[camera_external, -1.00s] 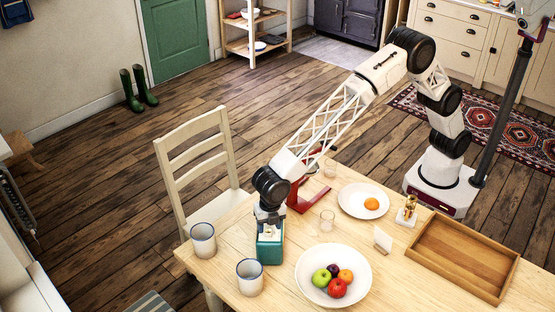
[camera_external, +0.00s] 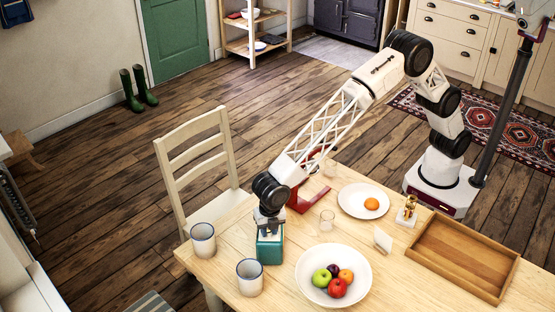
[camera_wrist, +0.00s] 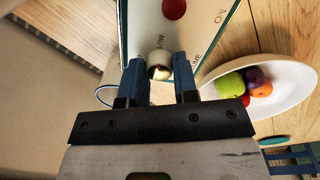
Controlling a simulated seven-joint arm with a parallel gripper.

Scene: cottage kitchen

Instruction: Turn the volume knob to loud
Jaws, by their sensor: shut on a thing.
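The teal box-shaped radio (camera_external: 270,250) stands on the near left part of the table, below my gripper (camera_external: 270,228). The knob's near face looks brassy and dark. Its pointer mark cannot be made out.
Two white mugs (camera_external: 203,240) (camera_external: 249,278) stand left of and in front of the radio. A white fruit bowl (camera_external: 310,286) is close on its right. A wooden tray (camera_external: 455,281) is at the right.

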